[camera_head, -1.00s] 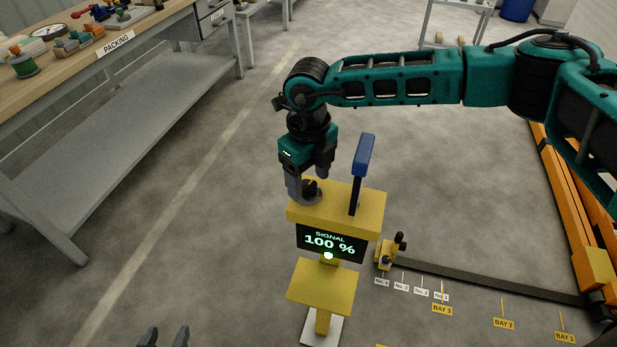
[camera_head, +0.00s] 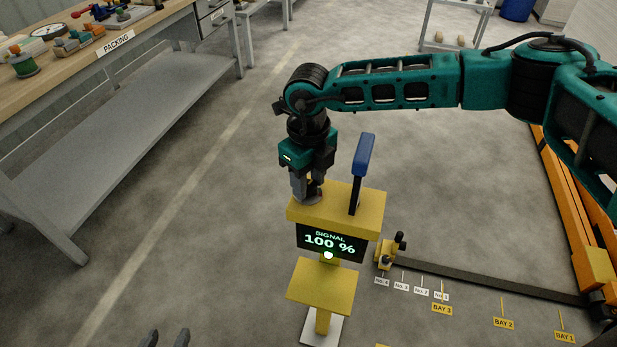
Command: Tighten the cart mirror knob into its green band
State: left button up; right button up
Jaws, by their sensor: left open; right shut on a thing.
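A yellow stand (camera_head: 350,200) carries a screen (camera_head: 331,242) reading "SIGNAL 100 %" and a black lever with a blue grip (camera_head: 364,155). My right gripper (camera_head: 307,193) points down at the left of the stand's top, shut on the dark knob there. Its fingers hide most of the knob, and part of the grey round base (camera_head: 312,200) shows below them. I cannot make out a green band. Only the fingertips of my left gripper (camera_head: 166,338) show at the bottom edge, apart and empty.
A small yellow bracket with black knobs (camera_head: 385,256) sits at the end of a dark floor rail (camera_head: 480,277), beside bay labels. A packing bench (camera_head: 120,60) with parts stands at left. The floor between bench and stand is clear.

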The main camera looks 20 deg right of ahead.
aim_at(309, 185)
jog(key=m, duration=0.2)
jog(key=shift+f+m+b, duration=0.1)
jog(key=shift+m+b, duration=0.2)
jog(key=shift+b, duration=0.1)
jog(key=shift+m, duration=1.4)
jog(key=o, duration=1.1)
jog(key=shift+c, duration=0.2)
jog(key=shift+r, duration=0.25)
notch_tip(309, 185, up, 13)
jog(key=shift+f+b, duration=0.15)
jog(key=shift+b, duration=0.15)
